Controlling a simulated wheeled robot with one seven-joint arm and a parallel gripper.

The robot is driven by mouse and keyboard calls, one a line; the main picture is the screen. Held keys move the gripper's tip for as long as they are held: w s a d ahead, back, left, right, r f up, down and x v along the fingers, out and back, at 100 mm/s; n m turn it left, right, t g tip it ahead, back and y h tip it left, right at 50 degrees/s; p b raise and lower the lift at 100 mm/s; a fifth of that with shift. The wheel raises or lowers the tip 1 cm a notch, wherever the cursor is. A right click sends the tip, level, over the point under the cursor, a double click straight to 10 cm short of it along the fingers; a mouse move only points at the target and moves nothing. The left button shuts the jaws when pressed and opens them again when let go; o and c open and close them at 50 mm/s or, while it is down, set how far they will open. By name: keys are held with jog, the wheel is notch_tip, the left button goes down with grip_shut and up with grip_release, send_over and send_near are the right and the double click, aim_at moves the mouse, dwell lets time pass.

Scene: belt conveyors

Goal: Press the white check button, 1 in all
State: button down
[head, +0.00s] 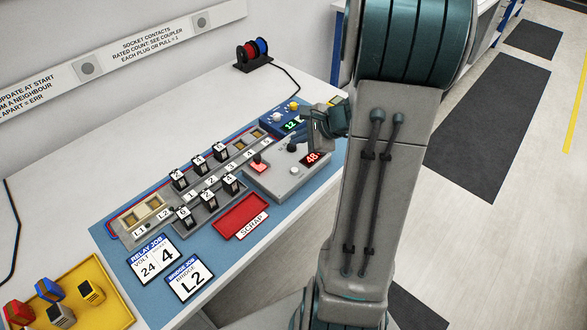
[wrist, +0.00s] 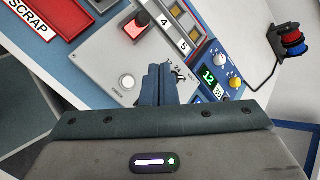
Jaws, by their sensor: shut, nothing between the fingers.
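The white check button (wrist: 127,82) is a small round button on the grey panel (wrist: 108,58), with a CHECK label below it in the wrist view. In the head view the button (head: 295,170) shows small on the grey control box (head: 262,184), below the red 48 display. My gripper (wrist: 158,70) is shut and empty, its blue-grey fingers just right of the button in the wrist view and over a dial whose markings they partly hide. In the head view my gripper (head: 314,138) is above the back of the box; contact cannot be told.
A lit red switch (wrist: 136,26) sits on the same panel. A blue unit (head: 284,119) with a green 12 display stands behind it. Relays in numbered sockets (head: 203,190), a red scrap tray (head: 241,217) and a yellow tray (head: 112,305) lie on the bench.

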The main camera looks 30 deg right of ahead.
aim_at(295, 170)
notch_tip(295, 170, down, 8)
jog(key=b, duration=0.6)
jog(key=shift+b, duration=0.35)
jog(key=shift+a+f+b, duration=0.1)
jog(key=shift+f+b, duration=0.3)
dwell(1.5)
jog(key=shift+f+b, duration=0.4)
jog(key=shift+b, duration=0.2)
jog(key=shift+f+b, duration=0.35)
jog(key=shift+b, duration=0.1)
dwell(0.4)
jog(key=shift+r, duration=0.15)
jog(key=shift+r+p, duration=0.5)
jog(key=shift+r, duration=0.15)
jog(key=shift+r, duration=0.1)
